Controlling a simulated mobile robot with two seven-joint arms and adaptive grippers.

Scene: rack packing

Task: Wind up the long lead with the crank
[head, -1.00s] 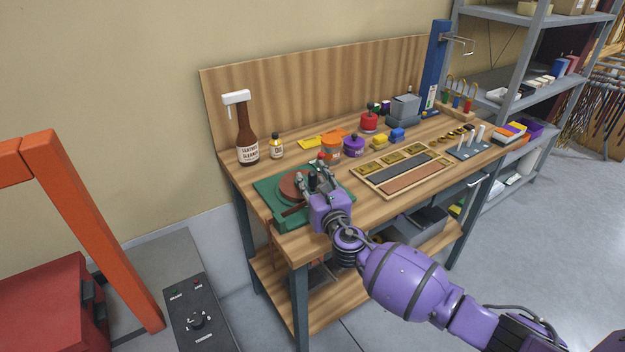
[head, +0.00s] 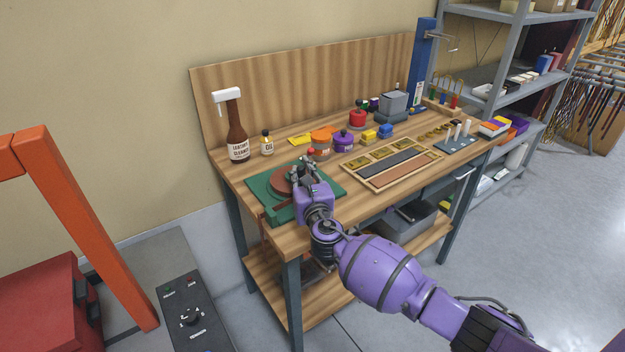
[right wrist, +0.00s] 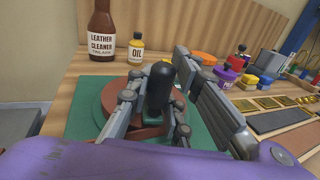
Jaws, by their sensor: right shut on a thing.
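The winder has a green base (head: 258,190) at the bench's near left corner, with a reddish-brown round disc (head: 281,185) on it. The disc also shows in the right wrist view (right wrist: 115,98). A black upright crank knob (right wrist: 160,85) stands between the fingers of my right gripper (head: 305,172), which is shut on it at the disc's right side. A brown strap, seemingly the long lead (head: 276,211), lies at the base's front left; the rest of it is hard to make out. My left gripper is not in view.
Behind the winder stand a leather cleaner bottle (head: 237,138) and a small oil bottle (head: 267,143). Orange (head: 320,140) and purple (head: 343,141) jars are to the right. A wooden tray (head: 395,162) lies right of my gripper. An orange frame (head: 85,220) stands at left.

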